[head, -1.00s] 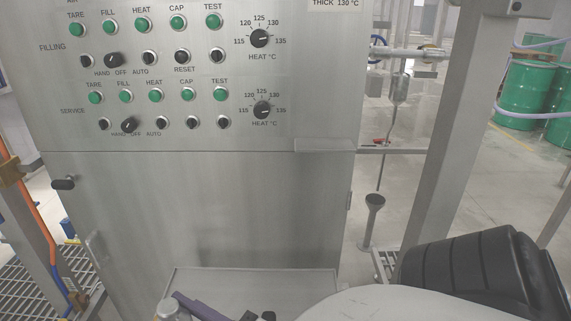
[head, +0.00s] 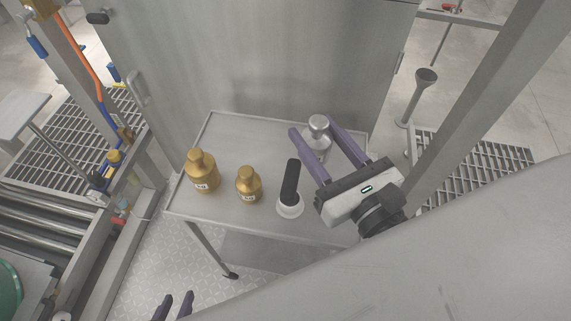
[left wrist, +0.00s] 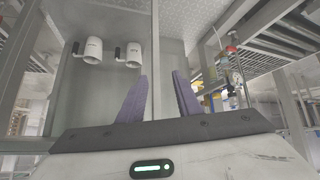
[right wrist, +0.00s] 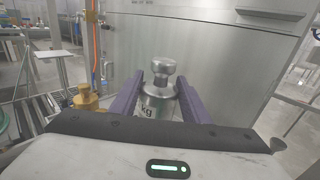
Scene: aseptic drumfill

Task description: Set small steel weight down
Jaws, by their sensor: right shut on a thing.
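The small steel weight (head: 318,132) is a shiny knobbed cylinder. It stands upright between the fingers of my right gripper (head: 330,146), over the back right part of the steel table (head: 260,130). The right wrist view also shows the weight (right wrist: 158,97) between both purple fingers, with part of its marking visible. I cannot tell whether its base touches the table. My left gripper (head: 172,307) is low at the bottom edge of the head view. Its fingers are apart and empty in the left wrist view (left wrist: 160,100).
Two brass weights (head: 201,171) (head: 248,186) stand on the table's left and middle. A white-based object with a black handle (head: 289,190) stands right of them. The steel cabinet (head: 250,60) rises behind the table. A roller conveyor (head: 50,225) is at the left.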

